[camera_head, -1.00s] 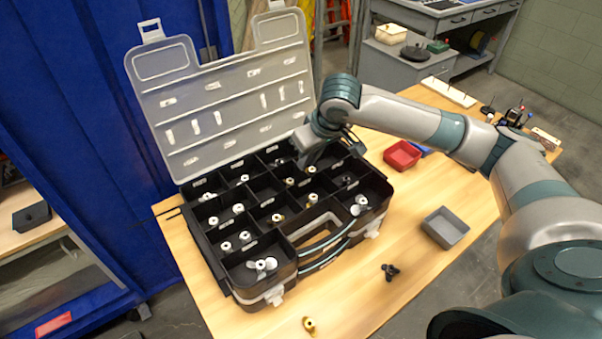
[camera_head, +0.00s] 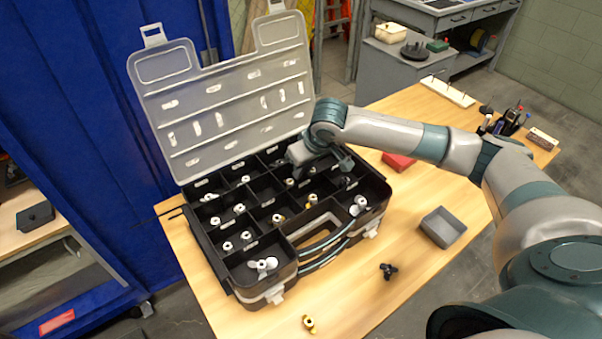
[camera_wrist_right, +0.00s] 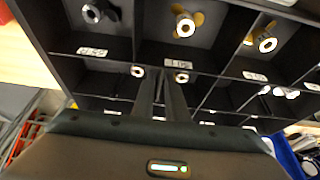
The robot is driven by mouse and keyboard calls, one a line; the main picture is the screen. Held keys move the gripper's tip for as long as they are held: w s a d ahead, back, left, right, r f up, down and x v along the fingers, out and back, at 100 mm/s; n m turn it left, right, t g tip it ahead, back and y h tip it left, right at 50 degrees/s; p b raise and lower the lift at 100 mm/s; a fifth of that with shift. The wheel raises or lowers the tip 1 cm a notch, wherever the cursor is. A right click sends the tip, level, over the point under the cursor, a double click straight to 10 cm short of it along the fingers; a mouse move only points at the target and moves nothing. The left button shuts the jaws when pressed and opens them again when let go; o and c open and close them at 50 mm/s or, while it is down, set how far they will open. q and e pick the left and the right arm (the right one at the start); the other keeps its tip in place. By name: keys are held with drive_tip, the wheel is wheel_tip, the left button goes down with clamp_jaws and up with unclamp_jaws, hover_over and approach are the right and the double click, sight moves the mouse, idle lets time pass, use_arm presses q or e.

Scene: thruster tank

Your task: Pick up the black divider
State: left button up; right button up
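The black case (camera_head: 262,295) stands open on the table, its inside split into compartments by thin black dividers (camera_wrist_right: 138,25). Which of these is the named divider, I cannot tell. My right gripper (camera_head: 296,160) is over the rear right part of the case, pointing down. In the right wrist view its two dark fingers (camera_wrist_right: 161,84) are close together in front of the compartment walls. Black on black, I cannot see whether a divider is between them. My left gripper is not in view.
Compartments hold small propellers (camera_head: 262,265) and brass and white fittings. The clear lid (camera_head: 220,90) stands raised behind. A grey tray (camera_head: 443,228), red tray (camera_head: 398,162), black propeller (camera_head: 388,270) and brass fitting (camera_head: 309,323) lie right and in front. The table's front right is mostly clear.

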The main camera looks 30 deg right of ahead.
drive_tip(key=shift+x, duration=1)
drive_tip(key=shift+s, duration=0.1)
clamp_jaws()
